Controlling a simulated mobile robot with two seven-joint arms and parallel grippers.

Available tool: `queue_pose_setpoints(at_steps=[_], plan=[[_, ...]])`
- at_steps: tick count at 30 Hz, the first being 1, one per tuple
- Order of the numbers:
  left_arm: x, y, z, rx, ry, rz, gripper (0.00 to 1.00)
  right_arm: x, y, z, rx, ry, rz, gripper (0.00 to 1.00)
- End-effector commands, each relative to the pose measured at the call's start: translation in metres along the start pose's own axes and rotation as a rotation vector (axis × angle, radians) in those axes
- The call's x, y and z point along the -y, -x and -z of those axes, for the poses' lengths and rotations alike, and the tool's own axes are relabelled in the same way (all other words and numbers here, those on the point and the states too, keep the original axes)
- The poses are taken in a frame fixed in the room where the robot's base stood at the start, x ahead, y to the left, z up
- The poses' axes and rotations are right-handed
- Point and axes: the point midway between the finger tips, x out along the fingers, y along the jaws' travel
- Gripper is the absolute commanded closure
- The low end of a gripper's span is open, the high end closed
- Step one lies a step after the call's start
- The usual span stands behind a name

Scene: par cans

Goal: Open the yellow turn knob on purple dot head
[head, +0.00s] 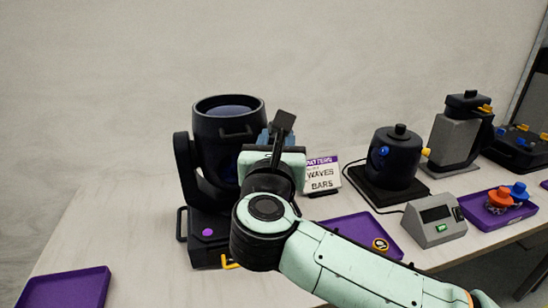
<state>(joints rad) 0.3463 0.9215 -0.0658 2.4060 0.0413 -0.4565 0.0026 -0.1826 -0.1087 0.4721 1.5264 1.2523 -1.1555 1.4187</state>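The moving head light (187,160) with a purple dot (207,232) on its base stands at the middle left of the table, its barrel tilted up. A yellow part (229,264), perhaps a knob or lever, shows low at the front of its base, partly hidden by my arm. My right gripper (277,135) is in front of the right side of the barrel. A dark finger points up, and a bit of blue shows beside it. Whether it touches the light, and what lies between the fingers, is hidden. My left gripper is out of view.
An empty purple tray (66,290) lies at front left. Another purple tray (362,228) holds a round yellow-and-black item. A sign (322,177), a black can-shaped device (395,158), a grey meter box (434,221) and a tray of orange and blue parts (505,197) stand right.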

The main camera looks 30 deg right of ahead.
Motion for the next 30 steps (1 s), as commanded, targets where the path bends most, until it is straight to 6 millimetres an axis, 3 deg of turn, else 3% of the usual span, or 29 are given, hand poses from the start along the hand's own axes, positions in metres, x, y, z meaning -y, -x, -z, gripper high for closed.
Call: queue_pose_setpoints(at_steps=[3, 9, 15, 24, 26, 28, 30], plan=[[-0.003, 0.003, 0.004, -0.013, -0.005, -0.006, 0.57, 0.0, 0.028, -0.001, 0.002, 0.001, -0.003, 0.65], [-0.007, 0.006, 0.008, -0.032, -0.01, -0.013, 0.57, 0.0, 0.061, -0.001, 0.0, 0.0, -0.001, 0.65], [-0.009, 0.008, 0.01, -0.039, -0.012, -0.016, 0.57, 0.0, 0.073, 0.0, 0.0, 0.0, 0.0, 0.65], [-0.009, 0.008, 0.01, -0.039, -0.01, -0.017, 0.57, 0.0, 0.073, -0.001, 0.002, 0.001, -0.001, 0.65], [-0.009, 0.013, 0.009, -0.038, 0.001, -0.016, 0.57, -0.002, 0.072, -0.008, 0.017, 0.005, -0.012, 0.65], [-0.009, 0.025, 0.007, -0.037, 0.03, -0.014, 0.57, -0.008, 0.07, -0.029, 0.065, 0.02, -0.045, 0.65], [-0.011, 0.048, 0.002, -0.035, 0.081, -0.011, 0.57, -0.019, 0.067, -0.071, 0.157, 0.058, -0.108, 0.65]])
